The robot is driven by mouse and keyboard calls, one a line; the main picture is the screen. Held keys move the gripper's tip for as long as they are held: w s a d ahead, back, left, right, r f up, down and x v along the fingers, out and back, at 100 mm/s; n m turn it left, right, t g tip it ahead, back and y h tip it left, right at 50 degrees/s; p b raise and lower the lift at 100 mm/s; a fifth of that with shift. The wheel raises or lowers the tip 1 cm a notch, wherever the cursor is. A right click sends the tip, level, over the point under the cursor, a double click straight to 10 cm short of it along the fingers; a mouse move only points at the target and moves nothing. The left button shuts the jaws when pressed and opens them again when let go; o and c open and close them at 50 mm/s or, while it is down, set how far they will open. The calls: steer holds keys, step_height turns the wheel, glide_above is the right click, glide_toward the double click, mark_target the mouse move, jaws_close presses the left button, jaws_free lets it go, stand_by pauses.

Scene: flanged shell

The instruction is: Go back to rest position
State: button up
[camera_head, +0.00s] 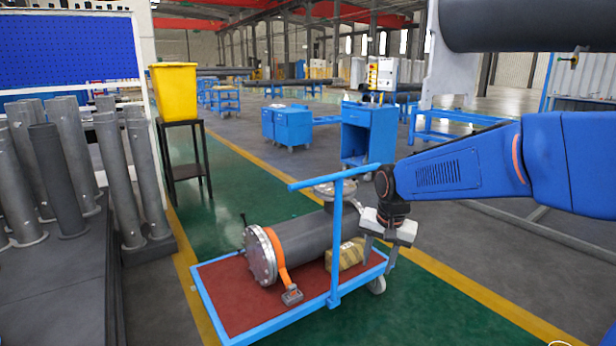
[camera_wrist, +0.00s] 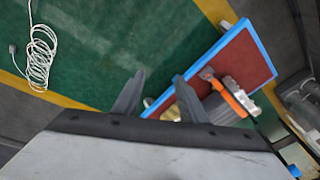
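My gripper (camera_head: 380,256) is at the right end of the blue cart (camera_head: 212,302), close to the cart's blue handle (camera_head: 337,240). In the wrist view, the two fingers of my gripper (camera_wrist: 158,98) are apart, with nothing held between them. The grey flanged shell (camera_head: 318,242) lies on the cart's red deck, with an orange strap (camera_head: 278,248) around it. In the wrist view, the orange strap (camera_wrist: 230,98) and the red deck (camera_wrist: 243,62) show beyond the fingers. Whether the gripper touches the cart is unclear.
A yellow-brown box (camera_head: 348,256) sits on the cart beside the shell. Grey pipes (camera_head: 70,165) stand at the left, near a yellow bin (camera_head: 174,92) on a dark stand. A large dark pipe (camera_head: 530,25) hangs upper right. A white coiled cable (camera_wrist: 40,58) lies on open green floor.

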steer(key=s+d+n+t, duration=0.1)
steer(key=s+d, duration=0.4)
steer(key=s, duration=0.9)
steer(key=s+d+n+t, duration=0.1)
steer(key=s+d+n, duration=0.3)
steer(key=s, duration=1.1)
steer(key=shift+s+d+r, duration=0.2)
steer(key=shift+d+r, duration=0.15)
steer(key=shift+d, duration=0.4)
